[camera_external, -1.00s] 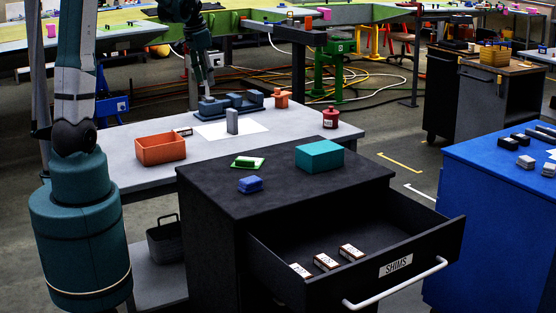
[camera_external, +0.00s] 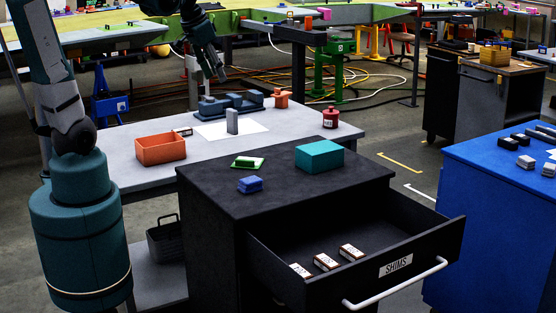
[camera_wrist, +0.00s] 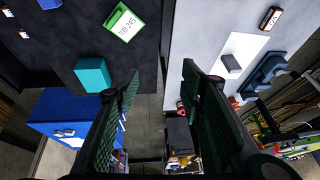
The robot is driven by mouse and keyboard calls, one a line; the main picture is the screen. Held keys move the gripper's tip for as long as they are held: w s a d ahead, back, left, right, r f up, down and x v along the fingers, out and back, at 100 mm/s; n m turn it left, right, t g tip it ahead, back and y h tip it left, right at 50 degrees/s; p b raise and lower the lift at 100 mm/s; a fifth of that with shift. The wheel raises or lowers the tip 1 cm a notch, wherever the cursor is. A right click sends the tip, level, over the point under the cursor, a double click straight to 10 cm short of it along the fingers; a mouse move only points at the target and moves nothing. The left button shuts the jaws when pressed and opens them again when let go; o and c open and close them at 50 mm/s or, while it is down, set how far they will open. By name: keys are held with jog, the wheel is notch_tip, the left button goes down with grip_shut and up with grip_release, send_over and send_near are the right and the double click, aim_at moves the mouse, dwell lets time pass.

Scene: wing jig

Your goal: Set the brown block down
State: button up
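A small brown block with a white label (camera_external: 183,132) lies on the light grey table behind the orange bin. It also shows at the upper right of the wrist view (camera_wrist: 270,18). Three similar brown-sided blocks with white labels (camera_external: 325,262) lie in the open drawer marked SHIMS (camera_external: 420,250).
The table holds an orange bin (camera_external: 160,148), a grey upright block (camera_external: 232,121) on white paper, a blue-grey fixture (camera_external: 235,102) and a red container (camera_external: 331,118). The dark cabinet top bears a teal box (camera_external: 319,156), a green-edged tag (camera_external: 248,162) and a blue block (camera_external: 250,184).

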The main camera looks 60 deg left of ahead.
jog(key=s+d+f+t+h, duration=0.1)
jog(key=s+d+f+t, duration=0.1)
jog(key=s+d, duration=1.1)
jog(key=d, duration=0.3)
jog(key=shift+s+f, duration=0.2)
jog(key=shift+s, duration=0.1)
jog(key=shift+d, duration=0.1)
jog(key=shift+c, duration=0.3)
